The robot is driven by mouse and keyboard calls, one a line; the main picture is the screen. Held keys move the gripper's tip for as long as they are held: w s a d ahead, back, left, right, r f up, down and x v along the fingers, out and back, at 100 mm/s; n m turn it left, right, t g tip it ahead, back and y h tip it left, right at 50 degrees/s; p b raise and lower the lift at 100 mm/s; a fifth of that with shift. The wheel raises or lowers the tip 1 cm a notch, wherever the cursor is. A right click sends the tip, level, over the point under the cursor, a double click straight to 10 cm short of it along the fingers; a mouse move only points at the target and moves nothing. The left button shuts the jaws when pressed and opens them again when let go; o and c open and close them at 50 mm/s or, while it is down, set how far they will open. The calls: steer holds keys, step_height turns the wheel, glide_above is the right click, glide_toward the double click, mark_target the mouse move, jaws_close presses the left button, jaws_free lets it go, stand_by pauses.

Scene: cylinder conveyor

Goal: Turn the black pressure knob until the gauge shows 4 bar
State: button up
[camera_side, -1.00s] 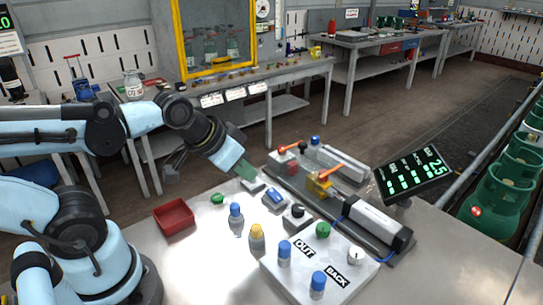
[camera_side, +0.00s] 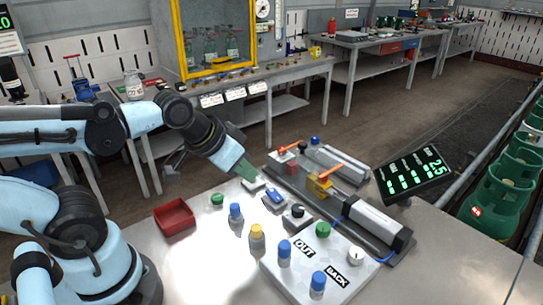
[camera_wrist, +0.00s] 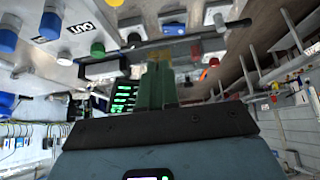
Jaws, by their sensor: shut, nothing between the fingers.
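A black knob (camera_side: 297,211) sits on a small pale block near the middle of the bench in the side view. A tilted black display (camera_side: 412,174) with green digits appears to read 2.5; its smaller lines are not legible. A small white round dial (camera_side: 356,255) is on the panel, too small to read. My gripper (camera_side: 250,178) is above the bench, left of and behind the black knob, apart from it. Its green fingers are shut and empty, also in the wrist view (camera_wrist: 158,82). The green digits (camera_wrist: 124,96) show partly behind the fingers there.
A grey rail with a cylinder (camera_side: 372,219) and orange levers lies behind the knob.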

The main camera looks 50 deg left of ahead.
mark_target(298, 208)
steer(key=o, duration=0.4)
steer(key=shift+w+d+r, duration=0.1)
steer(key=shift+w+d, duration=0.15)
steer(key=shift+d, duration=0.05)
steer(key=o, duration=0.6)
steer(key=w+d+n+g, duration=0.1)
steer(key=d, duration=0.1)
steer(key=w+d+n+g+y, duration=0.1)
steer(key=w+d, duration=0.1)
steer(key=w+d+n, duration=0.1)
steer(key=d, duration=0.1)
steer(key=shift+w+d+r+n+g, duration=0.1)
steer(key=shift+w+r+n+g, duration=0.1)
steer(key=shift+n+g, duration=0.2)
steer(key=shift+c, duration=0.2)
steer(key=shift+y, duration=0.3)
steer(key=shift+d+x, duration=0.15)
steer(key=shift+x, duration=2.95)
steer(key=shift+d+x, duration=0.15)
steer(key=shift+x, duration=2.9)
jaws_close()
